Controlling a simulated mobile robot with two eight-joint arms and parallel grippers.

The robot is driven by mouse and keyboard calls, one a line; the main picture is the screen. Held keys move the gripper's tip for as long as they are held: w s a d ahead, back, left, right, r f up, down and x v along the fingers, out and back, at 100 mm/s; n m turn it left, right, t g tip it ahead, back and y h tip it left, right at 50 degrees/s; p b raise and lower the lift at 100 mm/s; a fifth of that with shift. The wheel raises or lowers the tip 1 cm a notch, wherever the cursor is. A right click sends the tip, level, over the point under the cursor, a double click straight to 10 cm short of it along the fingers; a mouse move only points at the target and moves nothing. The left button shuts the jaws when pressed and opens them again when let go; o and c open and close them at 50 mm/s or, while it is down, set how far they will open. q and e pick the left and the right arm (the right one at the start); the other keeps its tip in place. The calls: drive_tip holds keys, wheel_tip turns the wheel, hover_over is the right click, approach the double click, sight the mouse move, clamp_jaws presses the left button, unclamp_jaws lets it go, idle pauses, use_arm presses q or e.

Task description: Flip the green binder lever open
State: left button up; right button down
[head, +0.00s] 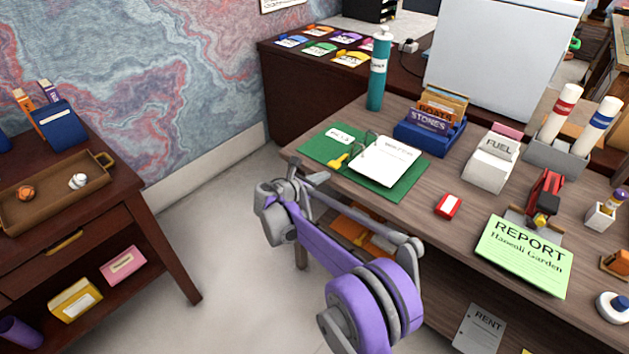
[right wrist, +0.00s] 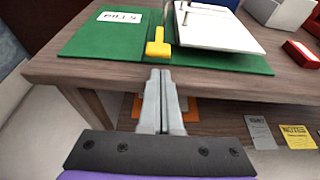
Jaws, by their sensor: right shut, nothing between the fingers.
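The green binder (head: 318,151) lies open and flat at the left end of the wooden desk, with white papers (head: 385,161) on its right half. Its yellow lever (head: 338,161) sticks out near the middle, toward the desk's front edge. In the right wrist view the lever (right wrist: 158,46) lies on the green cover (right wrist: 90,45), left of the papers. My right gripper (right wrist: 160,75) is shut and empty, its tips just in front of the lever with a visible gap. In the head view my right arm stands in front of the desk's left corner. My left gripper is out of view.
A red box (head: 448,205) and a green REPORT booklet (head: 525,254) lie to the right.

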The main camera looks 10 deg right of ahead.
sight(340, 160)
drive_tip(key=shift+x, duration=1.9)
drive_tip(key=shift+r, duration=0.1)
